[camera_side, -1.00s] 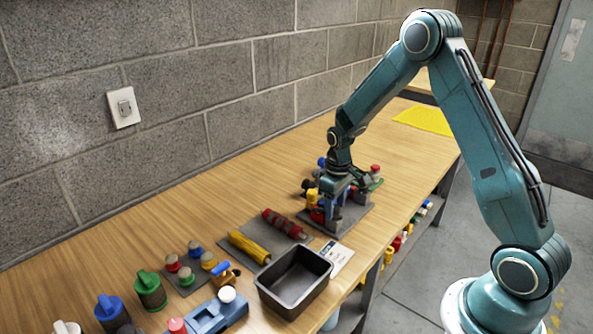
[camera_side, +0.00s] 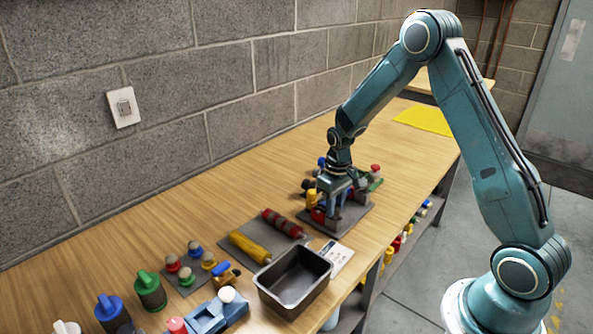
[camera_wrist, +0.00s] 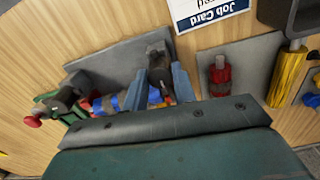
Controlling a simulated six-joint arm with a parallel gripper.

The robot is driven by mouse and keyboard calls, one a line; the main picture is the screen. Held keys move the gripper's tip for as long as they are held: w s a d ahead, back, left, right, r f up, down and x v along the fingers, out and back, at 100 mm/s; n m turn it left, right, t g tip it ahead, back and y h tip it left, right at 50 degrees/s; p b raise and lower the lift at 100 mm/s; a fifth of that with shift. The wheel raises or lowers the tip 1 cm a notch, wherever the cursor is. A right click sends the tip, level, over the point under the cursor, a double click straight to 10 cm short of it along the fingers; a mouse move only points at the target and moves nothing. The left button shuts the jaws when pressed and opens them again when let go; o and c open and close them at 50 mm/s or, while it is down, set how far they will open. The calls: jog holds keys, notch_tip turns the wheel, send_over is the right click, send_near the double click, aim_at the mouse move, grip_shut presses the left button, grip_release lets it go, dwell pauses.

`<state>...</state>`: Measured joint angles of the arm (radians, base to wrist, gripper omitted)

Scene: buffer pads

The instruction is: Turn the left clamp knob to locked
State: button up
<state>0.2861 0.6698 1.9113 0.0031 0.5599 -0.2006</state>
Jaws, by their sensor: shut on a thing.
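The clamp fixture sits on a dark grey plate (camera_side: 357,217) at mid bench in the side view, with red, yellow, blue and green parts around it. My gripper (camera_side: 338,217) points down over it and hides much of it. In the wrist view, the two blue-grey fingers of my gripper (camera_wrist: 160,88) stand on either side of a dark clamp knob (camera_wrist: 159,64) and are shut on it. Another dark knob (camera_wrist: 64,99) stands apart to the left, beside a green part and a red cap. The lock marking cannot be read.
A dark open bin (camera_side: 293,280) and a job card (camera_side: 338,257) lie in front of the fixture. A grey pad with a yellow roll (camera_side: 249,246) and a red roll (camera_side: 282,223) is beside them. Several coloured knobs stand farther left.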

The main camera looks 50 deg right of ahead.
jog(key=shift+m, duration=0.5)
jog(key=o, duration=1)
jog(key=shift+r, duration=0.15)
notch_tip(320, 180, up, 14)
jog(key=shift+f, duration=0.2)
